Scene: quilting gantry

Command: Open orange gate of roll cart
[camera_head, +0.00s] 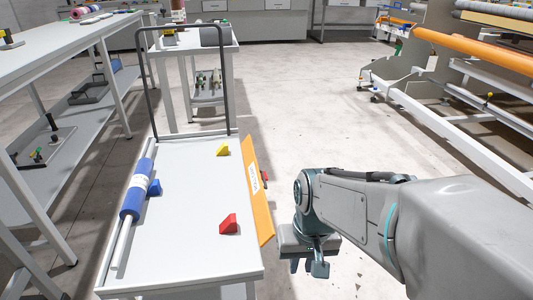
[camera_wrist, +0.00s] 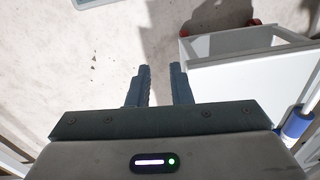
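The roll cart (camera_head: 185,215) has a white top and a dark push handle at its far end. Its orange gate (camera_head: 263,215) runs along the right edge and carries a white label. The gate appears upright or slightly tilted outward; I cannot tell which. A small red part (camera_head: 265,177) shows on its outer side. My gripper (camera_head: 318,268) is right of the cart's near corner, apart from the gate. In the wrist view my gripper (camera_wrist: 159,84) is open and empty, fingers apart above the floor. A white cart-like frame (camera_wrist: 245,75) is to their right there; the gate is not recognisable.
A blue roll (camera_head: 138,188) lies along the cart's left side. Yellow (camera_head: 222,150), red (camera_head: 229,224) and blue (camera_head: 154,187) wedges sit on the top. A long bench (camera_head: 70,45) stands left, the gantry (camera_head: 470,125) right. Floor (camera_head: 300,110) between cart and gantry is clear.

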